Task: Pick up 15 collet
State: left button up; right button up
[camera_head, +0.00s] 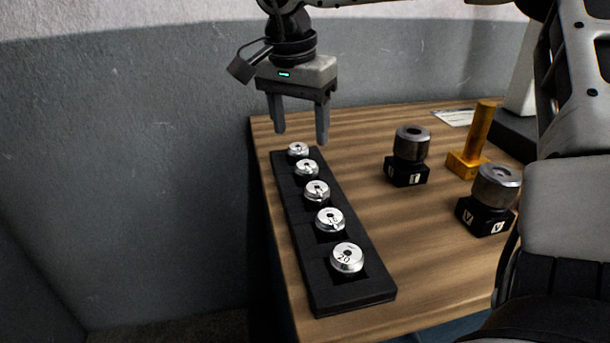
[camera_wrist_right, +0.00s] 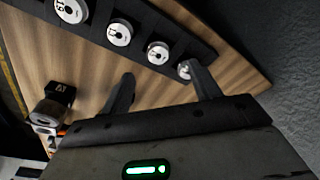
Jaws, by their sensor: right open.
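The 15 collet (camera_head: 330,220) is a silver ring-shaped piece seated in the black tray (camera_head: 345,298), second from the near end. The collet marked 20 (camera_head: 347,258) sits in front of it, and smaller collets sit behind it. My right gripper (camera_head: 301,136) is open and empty, above the tray's far end near the farthest collet (camera_head: 298,149). In the right wrist view my right gripper (camera_wrist_right: 160,70) points toward the tray's far end; the collet at the upper left (camera_wrist_right: 72,10) appears to be the 15, its label hard to read. My left gripper is not in view.
Two dark cylindrical holders on black blocks (camera_head: 407,174) (camera_head: 487,217) and a yellow post on a base (camera_head: 480,140) stand right of the tray. A pale card (camera_head: 455,118) lies behind. The wooden table's (camera_head: 430,255) left edge runs close beside the tray, with a grey wall beyond.

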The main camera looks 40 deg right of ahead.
aim_at(306, 165)
jog(key=f, duration=0.3)
jog(key=d+f, duration=0.1)
jog(key=f, duration=0.3)
jog(key=shift+d+f, duration=0.2)
jog(key=c, duration=1.1)
jog(key=shift+c, duration=0.2)
jog(key=shift+r, duration=0.1)
